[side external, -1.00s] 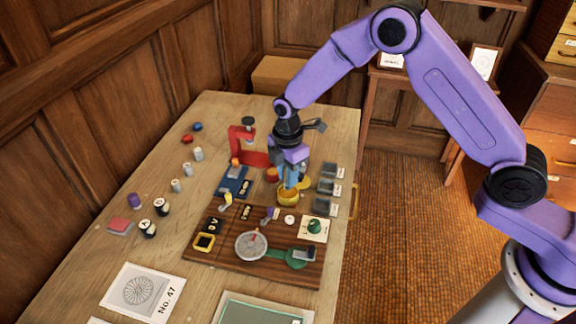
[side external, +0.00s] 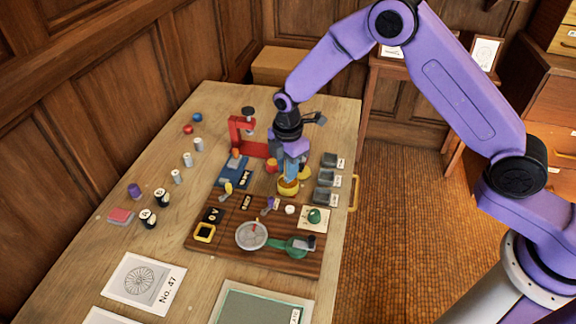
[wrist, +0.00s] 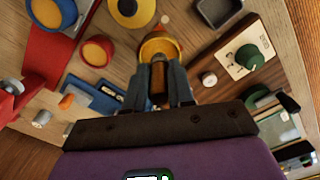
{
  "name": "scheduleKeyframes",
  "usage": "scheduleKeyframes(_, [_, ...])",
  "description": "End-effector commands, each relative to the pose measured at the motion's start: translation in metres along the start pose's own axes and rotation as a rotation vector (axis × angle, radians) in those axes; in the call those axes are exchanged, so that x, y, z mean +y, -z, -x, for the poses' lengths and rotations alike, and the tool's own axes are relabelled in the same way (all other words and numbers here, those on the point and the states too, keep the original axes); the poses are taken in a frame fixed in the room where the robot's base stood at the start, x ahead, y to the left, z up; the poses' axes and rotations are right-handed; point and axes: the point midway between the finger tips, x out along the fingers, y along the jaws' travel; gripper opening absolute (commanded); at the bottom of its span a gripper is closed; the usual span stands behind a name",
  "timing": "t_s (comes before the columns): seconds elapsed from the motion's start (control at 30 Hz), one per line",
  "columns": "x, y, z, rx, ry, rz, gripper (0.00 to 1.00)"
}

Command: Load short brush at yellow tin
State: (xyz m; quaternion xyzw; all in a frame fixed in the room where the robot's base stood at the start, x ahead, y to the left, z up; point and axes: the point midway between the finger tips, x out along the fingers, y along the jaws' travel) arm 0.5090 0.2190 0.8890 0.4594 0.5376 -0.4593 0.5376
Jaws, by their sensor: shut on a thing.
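The yellow tin (side external: 288,188) stands on the table just behind the wooden board, and it also shows in the wrist view (wrist: 160,44). My gripper (side external: 289,178) points down directly over it. In the wrist view, my fingers (wrist: 159,88) are shut on the short brush (wrist: 158,76), whose brown wooden handle shows between them. The brush's far end lies over or in the tin's mouth. The bristles are hidden, so I cannot tell how deep they reach.
A red press-like stand (side external: 240,137) and a red-orange pot (side external: 271,165) stand close on the left. Grey trays (side external: 324,179) line the right. The wooden board (side external: 230,235) in front carries a round dial (side external: 251,236) and a green knob (side external: 314,215). The table's left side has several small jars.

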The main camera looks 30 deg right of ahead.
Motion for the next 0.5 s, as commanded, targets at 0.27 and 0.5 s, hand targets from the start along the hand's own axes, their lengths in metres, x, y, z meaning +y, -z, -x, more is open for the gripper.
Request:
scheduleKeyframes(0.27, [0.0002,0.0001,-0.0026,0.0,-0.001,0.0,0.0])
scheduleKeyframes(0.5, [0.0004,0.0001,-0.005,0.0,-0.001,0.0,0.0])
